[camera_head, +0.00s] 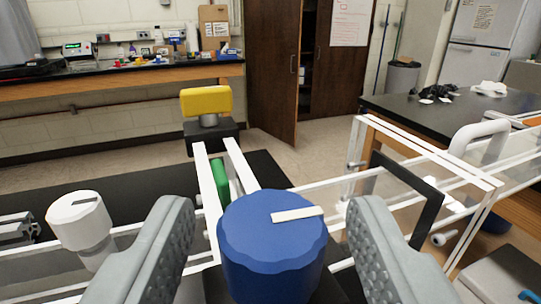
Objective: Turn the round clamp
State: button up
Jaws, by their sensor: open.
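A large blue round clamp knob (272,250) with a scalloped rim and a white pointer bar on top is in the lower middle of the view. The pointer bar lies nearly level, from the knob's middle toward the right. My gripper (272,208) is open, with one grey ribbed finger on each side of the blue knob. A gap shows between the knob and each finger, wider on the right. The knob's lower part and whatever it is mounted on are cut off by the bottom edge.
A white round knob (78,218) with a dark mark stands at left. A yellow handle (206,101) on a dark block is behind. A green piece (220,177) sits between white rails. A white frame (430,158) with a curved handle (480,136) rises at right.

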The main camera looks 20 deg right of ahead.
jog(key=shift+x, duration=1.45)
jog(key=c, duration=1)
